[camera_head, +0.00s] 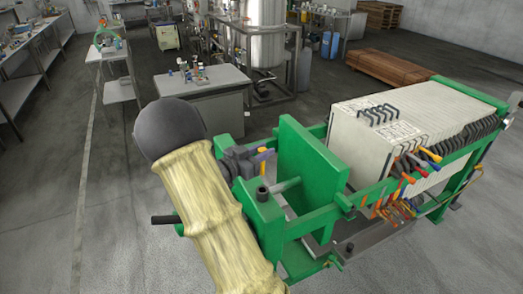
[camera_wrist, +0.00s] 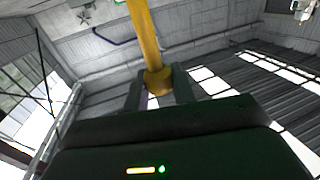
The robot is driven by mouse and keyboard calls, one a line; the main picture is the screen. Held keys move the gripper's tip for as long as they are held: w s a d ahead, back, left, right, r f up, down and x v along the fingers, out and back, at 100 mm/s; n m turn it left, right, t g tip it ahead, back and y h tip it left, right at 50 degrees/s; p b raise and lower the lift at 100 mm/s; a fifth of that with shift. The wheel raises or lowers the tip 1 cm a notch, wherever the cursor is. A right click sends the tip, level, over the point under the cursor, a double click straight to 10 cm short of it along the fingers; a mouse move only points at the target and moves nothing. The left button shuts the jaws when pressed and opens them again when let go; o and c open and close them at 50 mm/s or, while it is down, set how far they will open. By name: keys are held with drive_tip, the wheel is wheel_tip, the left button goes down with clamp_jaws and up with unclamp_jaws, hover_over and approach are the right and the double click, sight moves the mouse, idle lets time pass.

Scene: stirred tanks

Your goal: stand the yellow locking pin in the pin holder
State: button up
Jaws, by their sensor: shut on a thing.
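The yellow locking pin (camera_wrist: 142,35) is held in my gripper (camera_wrist: 157,88), with one dark finger on each side of its wider collar. In the wrist view it extends to the picture's top edge. In the head view a small yellow part of the pin (camera_head: 262,164) shows beside my gripper (camera_head: 255,160), above the green press frame. A short dark upright cylinder (camera_head: 262,191) stands on the green end block just below it; I cannot tell whether this is the pin holder. My arm hides part of that block.
The green filter press (camera_head: 313,165) with its white plate stack (camera_head: 385,125) fills the right side. Several coloured-handled tools (camera_head: 415,165) hang along its near side. A grey bench (camera_head: 205,82) and steel tank (camera_head: 266,35) stand behind.

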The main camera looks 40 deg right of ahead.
sight(262, 175)
drive_tip(key=shift+f, duration=0.2)
drive_tip(key=shift+s+f+b, duration=0.1)
drive_tip(key=shift+f+b, duration=1.6)
drive_tip(key=shift+f, duration=0.2)
drive_tip(key=shift+f+b, duration=1.95)
drive_tip(key=shift+f, duration=0.85)
drive_tip(key=o, duration=1.1)
drive_tip(key=shift+c, duration=0.2)
drive_tip(key=shift+a, duration=0.1)
